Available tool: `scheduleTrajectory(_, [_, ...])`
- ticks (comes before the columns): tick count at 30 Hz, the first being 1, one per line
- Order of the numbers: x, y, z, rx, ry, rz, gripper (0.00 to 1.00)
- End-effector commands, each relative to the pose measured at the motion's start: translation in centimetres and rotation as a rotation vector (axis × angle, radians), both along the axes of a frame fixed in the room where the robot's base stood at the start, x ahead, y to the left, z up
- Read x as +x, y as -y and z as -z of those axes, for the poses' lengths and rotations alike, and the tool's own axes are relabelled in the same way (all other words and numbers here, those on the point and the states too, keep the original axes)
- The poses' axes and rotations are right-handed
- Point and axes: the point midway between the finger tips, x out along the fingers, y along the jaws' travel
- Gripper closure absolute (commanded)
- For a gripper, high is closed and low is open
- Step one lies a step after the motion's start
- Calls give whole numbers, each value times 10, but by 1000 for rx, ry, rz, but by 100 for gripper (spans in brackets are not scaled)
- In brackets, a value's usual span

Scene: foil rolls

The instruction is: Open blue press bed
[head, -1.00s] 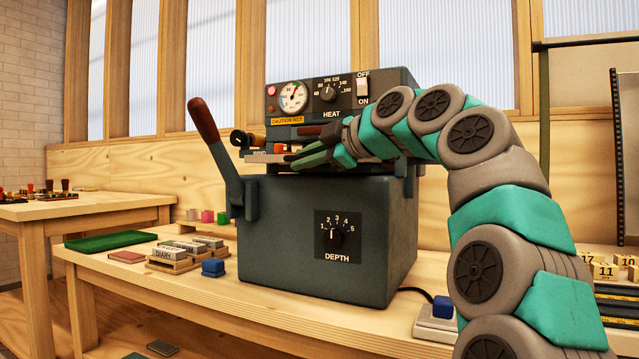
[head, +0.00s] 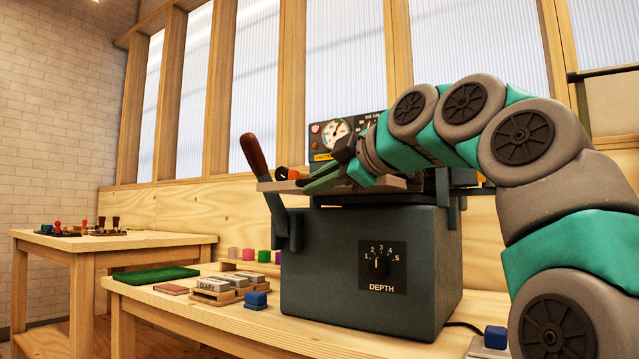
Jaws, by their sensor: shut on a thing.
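The dark blue-grey press (head: 345,265) stands on the wooden bench, with a depth dial on its front and a heat panel (head: 328,128) at the top. Its flat, light bed plate (head: 398,184) juts out over the body toward me. My gripper (head: 322,181) reaches in from the right at bed height, its green fingers shut at the bed's near side. The exact contact is hard to see. The press lever (head: 262,170), with a brown grip, stands tilted at the left.
A blue block (head: 256,300), grey type blocks (head: 224,283) and a green mat (head: 156,275) lie left of the press. Another blue block (head: 496,337) lies at the right. A second table (head: 100,245) stands at the far left.

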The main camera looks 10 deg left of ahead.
Motion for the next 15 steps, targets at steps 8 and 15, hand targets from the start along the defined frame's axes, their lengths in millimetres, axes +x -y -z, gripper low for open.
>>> scheduleTrajectory(8, [1, 0, 2, -3, -4, 1, 70])
scheduleTrajectory(15, [0, 1, 1, -1, -1, 0, 70])
